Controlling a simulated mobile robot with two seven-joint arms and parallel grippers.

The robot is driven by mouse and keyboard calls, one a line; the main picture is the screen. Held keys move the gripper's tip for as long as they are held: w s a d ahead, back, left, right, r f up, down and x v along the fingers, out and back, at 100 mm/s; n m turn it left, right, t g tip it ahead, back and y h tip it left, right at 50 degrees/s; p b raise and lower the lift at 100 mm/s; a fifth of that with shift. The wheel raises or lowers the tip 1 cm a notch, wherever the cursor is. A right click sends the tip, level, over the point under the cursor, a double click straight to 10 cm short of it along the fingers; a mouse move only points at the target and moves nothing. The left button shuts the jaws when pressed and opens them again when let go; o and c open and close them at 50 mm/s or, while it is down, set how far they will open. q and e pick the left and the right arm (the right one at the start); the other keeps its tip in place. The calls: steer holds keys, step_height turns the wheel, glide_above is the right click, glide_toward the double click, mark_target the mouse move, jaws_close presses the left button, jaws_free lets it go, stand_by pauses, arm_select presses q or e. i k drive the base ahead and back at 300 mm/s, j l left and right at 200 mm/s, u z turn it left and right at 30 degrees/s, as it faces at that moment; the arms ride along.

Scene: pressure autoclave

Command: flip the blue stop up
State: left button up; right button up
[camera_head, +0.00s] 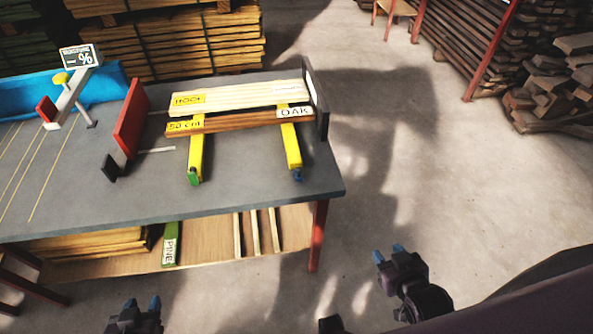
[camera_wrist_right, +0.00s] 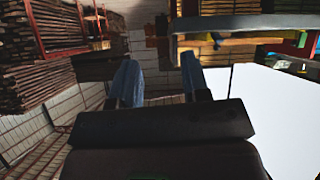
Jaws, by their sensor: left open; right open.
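The small blue stop (camera_head: 298,175) sits at the near end of the right yellow rail (camera_head: 291,150) on the grey table; whether it is up or down is too small to tell. A green stop (camera_head: 193,176) sits at the near end of the left yellow rail (camera_head: 197,148). My left gripper (camera_head: 141,303) is open and empty at the bottom, in front of the table and well apart from the stops. My right gripper (camera_head: 388,252) is open and empty, to the right of the table and nearer than the blue stop. Its parted fingers show in the right wrist view (camera_wrist_right: 160,75).
Boards labelled "50 cm" and "OAK" (camera_head: 238,121) lie across the rails. A red plate (camera_head: 131,118) stands left of them, a dark upright plate (camera_head: 317,98) right. The grey tabletop (camera_head: 250,192) is clear in front. A red leg (camera_head: 318,237) stands at the right corner.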

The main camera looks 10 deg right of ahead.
mark_target(298, 175)
steer(key=k+u, duration=0.1)
steer(key=u, duration=0.95)
steer(key=k+l, duration=0.1)
steer(key=l, duration=0.95)
steer(key=k+l, duration=0.15)
steer(key=l, duration=0.35)
steer(key=l+u, duration=0.1)
steer(key=l, duration=0.45)
steer(key=k, duration=0.1)
